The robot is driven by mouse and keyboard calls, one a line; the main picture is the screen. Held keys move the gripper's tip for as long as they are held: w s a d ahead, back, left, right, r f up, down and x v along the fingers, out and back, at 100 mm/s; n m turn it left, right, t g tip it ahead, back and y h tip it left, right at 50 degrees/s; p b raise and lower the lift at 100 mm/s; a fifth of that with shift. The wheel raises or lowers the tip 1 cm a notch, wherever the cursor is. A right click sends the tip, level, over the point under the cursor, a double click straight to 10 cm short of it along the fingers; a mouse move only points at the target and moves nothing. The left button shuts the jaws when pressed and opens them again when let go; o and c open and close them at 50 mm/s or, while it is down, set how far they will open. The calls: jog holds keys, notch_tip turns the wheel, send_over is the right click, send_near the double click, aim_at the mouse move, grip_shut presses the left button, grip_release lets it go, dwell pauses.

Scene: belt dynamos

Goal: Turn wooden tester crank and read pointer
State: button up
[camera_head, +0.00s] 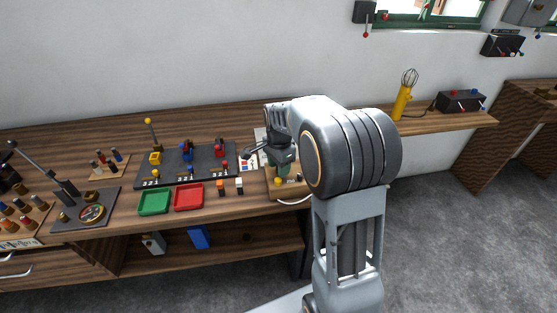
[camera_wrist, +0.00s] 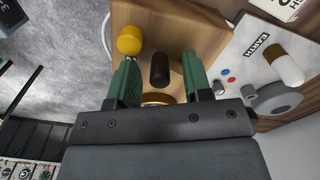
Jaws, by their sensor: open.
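The wooden tester (camera_head: 288,191) is a light wooden box at the right part of the bench, under my arm. It fills the top of the wrist view (camera_wrist: 185,25). A yellow knob (camera_wrist: 130,40) and a dark brown upright knob (camera_wrist: 159,70) show on it; I cannot tell for certain which is the crank handle. My gripper (camera_wrist: 163,78) has green fingers and is open, with the brown knob between the fingertips and the yellow knob outside the left finger. A brass-coloured round part (camera_wrist: 158,99) is partly hidden behind the gripper. I see no pointer.
Green (camera_head: 154,201) and red (camera_head: 188,197) trays lie left of the tester. A white cable (camera_head: 294,202) hangs at the front.

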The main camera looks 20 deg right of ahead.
notch_tip(320, 180, up, 14)
dwell(0.6)
jog(key=shift+f, duration=0.15)
